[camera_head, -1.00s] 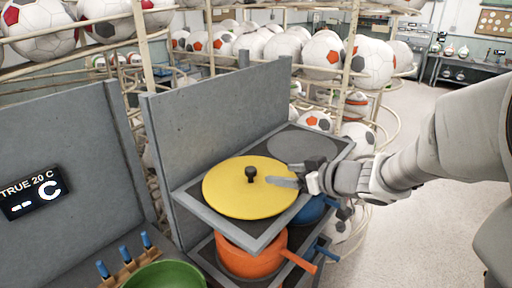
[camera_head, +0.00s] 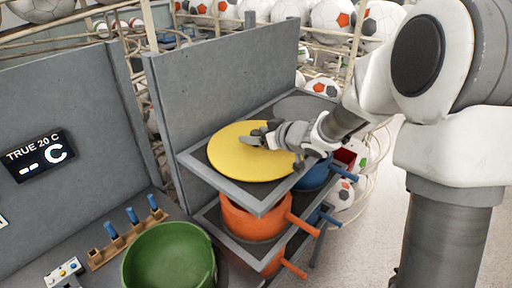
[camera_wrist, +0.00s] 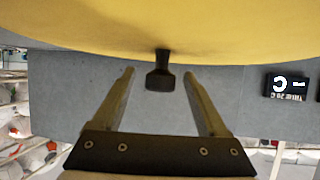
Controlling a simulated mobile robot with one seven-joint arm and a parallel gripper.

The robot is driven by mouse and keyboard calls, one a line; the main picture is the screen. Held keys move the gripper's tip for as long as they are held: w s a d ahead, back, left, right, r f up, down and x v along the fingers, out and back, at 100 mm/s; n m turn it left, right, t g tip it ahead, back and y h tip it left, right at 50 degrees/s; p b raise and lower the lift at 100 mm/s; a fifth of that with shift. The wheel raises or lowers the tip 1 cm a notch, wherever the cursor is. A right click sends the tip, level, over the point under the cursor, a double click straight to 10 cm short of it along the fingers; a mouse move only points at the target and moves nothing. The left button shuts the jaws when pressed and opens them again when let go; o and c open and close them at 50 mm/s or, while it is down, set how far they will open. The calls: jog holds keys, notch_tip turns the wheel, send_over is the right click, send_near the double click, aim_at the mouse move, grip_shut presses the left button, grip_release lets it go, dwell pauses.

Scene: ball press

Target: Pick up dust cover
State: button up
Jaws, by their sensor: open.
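The dust cover is a round yellow disc (camera_head: 236,163) lying flat on the top shelf (camera_head: 200,164) of a grey rack. It fills the top of the wrist view (camera_wrist: 160,28). Its dark knob (camera_wrist: 158,74) shows in the wrist view between the tips of my two fingers, with a gap on each side. My gripper (camera_wrist: 160,80) is open and holds nothing. In the head view my gripper (camera_head: 258,136) is over the cover and hides most of the knob.
Orange pots (camera_head: 250,216) and a blue pot (camera_head: 314,173) with handles stand on lower shelves. A green bowl (camera_head: 168,258) and blue-handled tools (camera_head: 132,216) are at front left. A grey panel (camera_head: 230,85) rises behind the shelf. A temperature display (camera_head: 40,158) is at left.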

jog(key=shift+a, duration=0.1)
grip_shut()
dwell(0.3)
jog(key=shift+r, duration=0.15)
